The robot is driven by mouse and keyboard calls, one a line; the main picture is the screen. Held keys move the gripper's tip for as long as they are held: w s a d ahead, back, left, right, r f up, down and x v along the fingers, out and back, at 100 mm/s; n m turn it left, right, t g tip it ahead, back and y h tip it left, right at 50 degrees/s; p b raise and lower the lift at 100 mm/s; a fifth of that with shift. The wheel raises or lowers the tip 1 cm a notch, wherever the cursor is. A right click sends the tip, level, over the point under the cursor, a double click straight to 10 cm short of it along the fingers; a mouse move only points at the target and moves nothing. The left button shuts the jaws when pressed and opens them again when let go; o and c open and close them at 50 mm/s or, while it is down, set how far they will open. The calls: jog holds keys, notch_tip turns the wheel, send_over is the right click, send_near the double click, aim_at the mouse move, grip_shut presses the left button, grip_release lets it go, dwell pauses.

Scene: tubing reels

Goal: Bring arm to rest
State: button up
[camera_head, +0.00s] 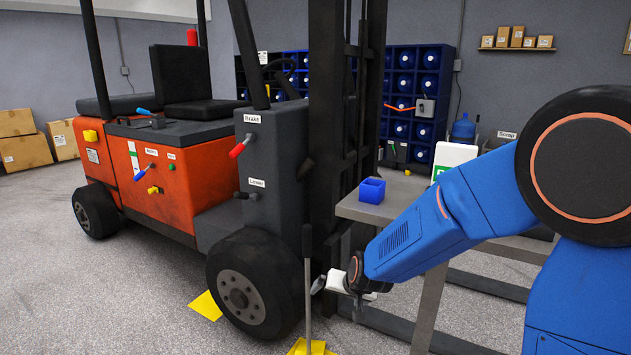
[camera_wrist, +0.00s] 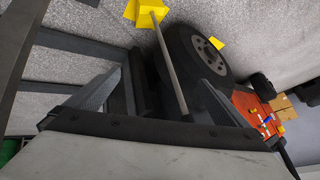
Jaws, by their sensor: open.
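My blue arm reaches in from the right in the head view, over the side of a grey table (camera_head: 366,209). My gripper (camera_head: 336,290) is at its lower end, open, with nothing seen between its jaws. It is beside the forklift's front wheel (camera_head: 247,294) and mast, close to a thin upright pole (camera_head: 307,280) on a yellow base (camera_head: 311,347). I cannot tell whether it touches the pole.
An orange forklift (camera_head: 170,180) fills the left and middle. A blue open box (camera_head: 372,190) and a white container (camera_head: 454,156) are on the table. Cardboard boxes (camera_head: 24,152) are at far left. Grey floor (camera_head: 80,290) is clear at lower left.

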jog(key=s+d+r, duration=0.7)
jog(key=r, duration=0.1)
jog(key=s+d+r+h, duration=0.1)
jog(key=s+d+r, duration=0.1)
jog(key=s+d, duration=0.3)
jog(key=s+d+r+n+g+h, duration=0.1)
jog(key=s+d, duration=0.4)
jog(key=s, duration=0.8)
jog(key=s+d+r+g, duration=0.1)
jog(key=s+d+r, duration=0.3)
jog(key=s, duration=0.5)
jog(key=shift+s+d+n+h, duration=0.3)
jog(key=shift+s+d+h, duration=0.1)
jog(key=shift+d, duration=0.4)
